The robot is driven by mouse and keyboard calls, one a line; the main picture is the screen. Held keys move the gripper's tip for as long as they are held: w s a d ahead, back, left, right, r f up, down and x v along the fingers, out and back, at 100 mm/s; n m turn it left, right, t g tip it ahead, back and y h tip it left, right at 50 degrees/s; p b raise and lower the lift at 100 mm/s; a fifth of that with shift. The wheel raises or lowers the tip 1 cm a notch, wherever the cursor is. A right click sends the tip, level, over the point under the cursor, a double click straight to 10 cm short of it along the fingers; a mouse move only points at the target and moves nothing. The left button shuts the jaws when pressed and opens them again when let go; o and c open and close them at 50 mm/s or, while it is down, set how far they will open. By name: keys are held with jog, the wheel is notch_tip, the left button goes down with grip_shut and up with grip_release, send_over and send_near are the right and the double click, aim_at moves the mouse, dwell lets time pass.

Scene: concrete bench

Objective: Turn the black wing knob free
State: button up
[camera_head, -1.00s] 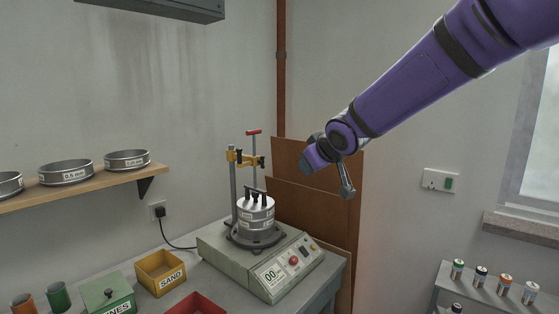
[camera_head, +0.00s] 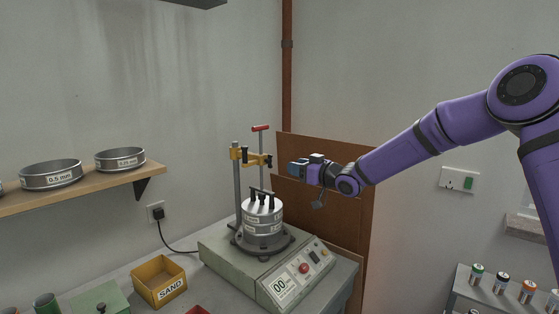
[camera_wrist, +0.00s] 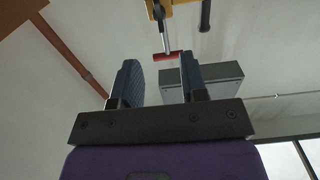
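The sieve shaker (camera_head: 288,275) carries a clamp stand with a yellow crossbar (camera_head: 248,157). A dark knob-like part (camera_head: 269,161) is at the crossbar's right end; its wing shape is too small to make out. In the wrist view a black part (camera_wrist: 205,16) hangs from the yellow bar at the top. My gripper (camera_head: 293,167) is just right of the crossbar, apart from it. In the wrist view its two fingers (camera_wrist: 162,80) are spread with nothing held between them. A red-topped rod (camera_head: 261,128) rises behind the crossbar.
The steel sieve stack (camera_head: 262,218), with dark upright parts on its lid, stands below the crossbar. A yellow SAND box (camera_head: 160,281) is on the bench at left. Brown boards (camera_head: 340,200) lean behind my gripper. A shelf (camera_head: 80,190) holds sieves at left.

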aim_at(272, 160)
jog(key=x, duration=1)
jog(key=shift+w+a, duration=0.25)
jog(key=shift+c, duration=0.5)
grip_shut()
